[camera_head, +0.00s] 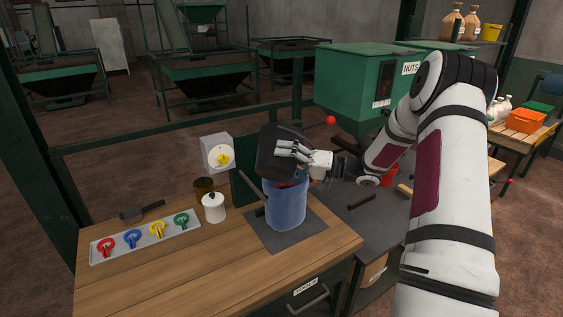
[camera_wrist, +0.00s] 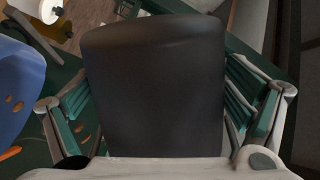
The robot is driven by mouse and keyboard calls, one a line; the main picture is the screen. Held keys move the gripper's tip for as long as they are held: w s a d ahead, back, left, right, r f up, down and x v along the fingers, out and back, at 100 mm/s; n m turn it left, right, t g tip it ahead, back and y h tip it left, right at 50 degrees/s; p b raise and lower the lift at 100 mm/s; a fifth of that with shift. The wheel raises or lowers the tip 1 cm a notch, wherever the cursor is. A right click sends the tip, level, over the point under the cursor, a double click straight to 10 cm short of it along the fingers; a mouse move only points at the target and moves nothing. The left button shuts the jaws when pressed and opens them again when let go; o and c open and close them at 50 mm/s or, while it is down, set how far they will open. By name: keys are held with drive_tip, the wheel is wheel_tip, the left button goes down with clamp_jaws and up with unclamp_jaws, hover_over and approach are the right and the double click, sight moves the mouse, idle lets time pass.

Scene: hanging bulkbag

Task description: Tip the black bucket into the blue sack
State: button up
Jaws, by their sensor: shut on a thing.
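The black bucket (camera_head: 278,150) is held in my gripper (camera_head: 300,152) above the blue sack. It looks tilted in the head view. It fills the middle of the wrist view (camera_wrist: 153,85), between the green-padded fingers. The blue sack (camera_head: 286,207) stands open at the top on a dark mat (camera_head: 262,237). Something reddish shows at the sack's rim, partly hidden by the bucket and gripper. In the wrist view the sack (camera_wrist: 18,85) is at the left edge, with several orange-brown pieces near it. The bucket's mouth and contents are hidden.
A green panel (camera_head: 245,180) stands behind the sack. A green NUTS bin (camera_head: 365,80) is behind.

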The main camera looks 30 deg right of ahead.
drive_tip(key=shift+s+d+r+m, duration=0.1)
drive_tip(key=shift+s+d+m, duration=0.1)
drive_tip(key=shift+m, duration=0.3)
drive_tip(key=shift+w+a+m, duration=0.2)
drive_tip(key=shift+w+m, duration=0.3)
drive_tip(key=shift+m, duration=0.2)
drive_tip(key=shift+s, duration=0.1)
drive_tip(key=shift+s+d+n+p, duration=0.15)
drive_tip(key=shift+s+n+p, duration=0.25)
drive_tip(key=shift+n+p, duration=0.2)
drive_tip(key=shift+n, duration=0.5)
drive_tip(key=shift+w+a+n+p, duration=0.3)
drive_tip(key=shift+w+a+n, duration=0.35)
drive_tip(key=shift+n, duration=0.45)
drive_tip(key=shift+d+f+n, duration=0.2)
drive_tip(key=shift+f+n, duration=0.3)
drive_tip(key=shift+n, duration=0.6)
drive_tip(key=n, duration=0.1)
drive_tip(key=f+n, duration=0.1)
drive_tip(key=n, duration=0.1)
drive_tip(key=shift+w+d+f, duration=0.1)
drive_tip(key=shift+w+f, duration=0.1)
drive_tip(key=shift+s+a+f+n+p, duration=0.15)
drive_tip(key=shift+f+n+p, duration=0.25)
drive_tip(key=shift+n, duration=0.6)
drive_tip(key=shift+s+a+f+n+p, duration=0.1)
drive_tip(key=shift+f+n+p, duration=0.1)
drive_tip(key=shift+f+n, duration=0.6)
